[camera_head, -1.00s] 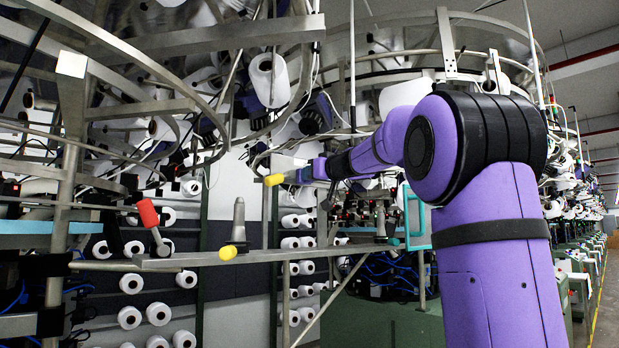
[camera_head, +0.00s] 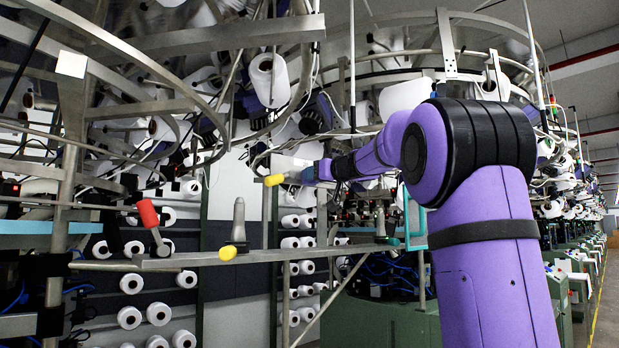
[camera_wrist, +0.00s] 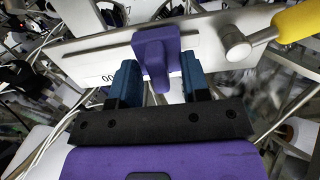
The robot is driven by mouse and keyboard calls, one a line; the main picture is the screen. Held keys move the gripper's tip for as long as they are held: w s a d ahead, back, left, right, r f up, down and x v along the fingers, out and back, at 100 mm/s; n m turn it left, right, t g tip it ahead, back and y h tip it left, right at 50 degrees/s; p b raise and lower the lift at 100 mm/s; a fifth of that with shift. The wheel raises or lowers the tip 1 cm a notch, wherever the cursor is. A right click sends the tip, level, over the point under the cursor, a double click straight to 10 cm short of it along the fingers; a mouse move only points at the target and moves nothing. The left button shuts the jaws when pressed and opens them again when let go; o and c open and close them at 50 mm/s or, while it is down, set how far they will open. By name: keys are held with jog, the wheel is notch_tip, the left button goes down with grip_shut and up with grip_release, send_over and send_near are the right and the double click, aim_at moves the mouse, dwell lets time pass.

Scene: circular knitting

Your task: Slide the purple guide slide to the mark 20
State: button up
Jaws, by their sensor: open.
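The purple guide slide (camera_wrist: 156,54) sits on a pale metal plate (camera_wrist: 100,58) with a long slot, in the wrist view. Its purple tab points down toward my gripper. My gripper (camera_wrist: 161,76) is open, with one blue finger on each side of the tab and a visible gap to each. A white label by the left finger shows "00"; the rest of it is hidden, and I cannot see the mark 20.
A lever with a yellow grip (camera_wrist: 297,22) is at the plate's right end; the yellow grip also shows in the head view (camera_head: 273,180). A metal shelf bar (camera_head: 190,262) with a red-handled lever (camera_head: 148,213) runs below. White yarn cones and thin rods surround the plate.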

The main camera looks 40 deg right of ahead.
jog(key=s, duration=0.6)
dwell(0.4)
jog(key=shift+d, duration=0.1)
jog(key=s+a+f+g+y, duration=0.1)
jog(key=s+a+f+g, duration=0.25)
jog(key=a+f, duration=0.35)
jog(key=s+a+f+g+y, duration=0.1)
jog(key=s+a+f+g, duration=0.1)
jog(key=s+a+f, duration=0.5)
jog(key=s+a+f+g+y, duration=0.1)
jog(key=s+a+f+g, duration=0.3)
jog(key=a, duration=0.5)
jog(key=s+a+f+g+h, duration=0.1)
jog(key=s+a+f, duration=0.1)
jog(key=s+f, duration=0.6)
jog(key=s+a+f+g+h, duration=0.1)
jog(key=s+f+g+h, duration=0.1)
jog(key=s+f, duration=0.6)
notch_tip(320, 180, down, 4)
jog(key=shift+a+r+h, duration=0.1)
jog(key=shift+a+h, duration=0.2)
jog(key=shift+a, duration=0.1)
